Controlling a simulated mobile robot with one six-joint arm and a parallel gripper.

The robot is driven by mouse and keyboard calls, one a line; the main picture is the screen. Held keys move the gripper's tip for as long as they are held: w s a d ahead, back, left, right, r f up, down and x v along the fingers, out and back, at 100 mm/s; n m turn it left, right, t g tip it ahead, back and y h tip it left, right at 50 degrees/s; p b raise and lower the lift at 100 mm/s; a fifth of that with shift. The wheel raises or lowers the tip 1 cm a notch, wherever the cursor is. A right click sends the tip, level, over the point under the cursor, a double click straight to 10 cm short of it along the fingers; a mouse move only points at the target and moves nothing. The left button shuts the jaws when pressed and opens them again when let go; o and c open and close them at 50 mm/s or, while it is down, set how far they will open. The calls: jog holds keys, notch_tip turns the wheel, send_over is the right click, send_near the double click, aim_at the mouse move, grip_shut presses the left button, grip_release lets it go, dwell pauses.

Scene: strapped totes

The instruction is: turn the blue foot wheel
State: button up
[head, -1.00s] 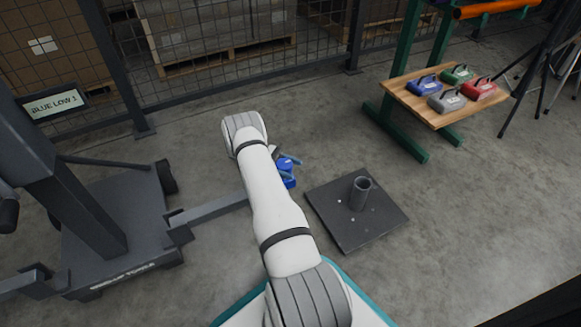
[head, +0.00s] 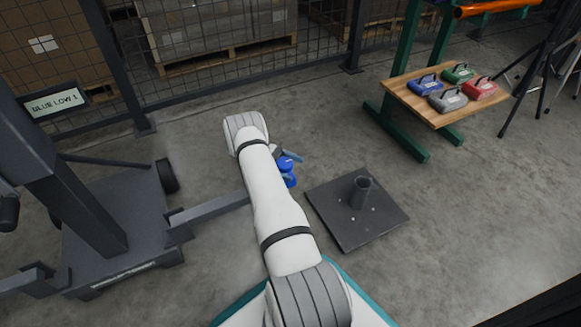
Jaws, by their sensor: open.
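The blue foot wheel (head: 289,181) is a small blue part low beside the end of the dark grey stand leg (head: 212,209), in the middle of the head view. My white arm covers its left side and the end of the leg. My gripper (head: 291,166) is at the blue wheel, with grey-blue fingers showing just right of my arm. It is open, but its far side is hidden, and I cannot tell whether the fingers touch the wheel. A small sign (head: 55,102) on the stand reads "BLUE LOW" with a blurred last character.
A dark square plate with an upright tube (head: 362,192) lies right of the wheel. A wooden bench (head: 436,113) holds blue, grey, green and red weights. The wheeled stand base (head: 115,230) is at left. A mesh fence runs behind. Floor between plate and bench is clear.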

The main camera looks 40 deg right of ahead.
notch_tip(320, 180, up, 10)
jog(key=p, duration=0.4)
jog(key=shift+p, duration=0.4)
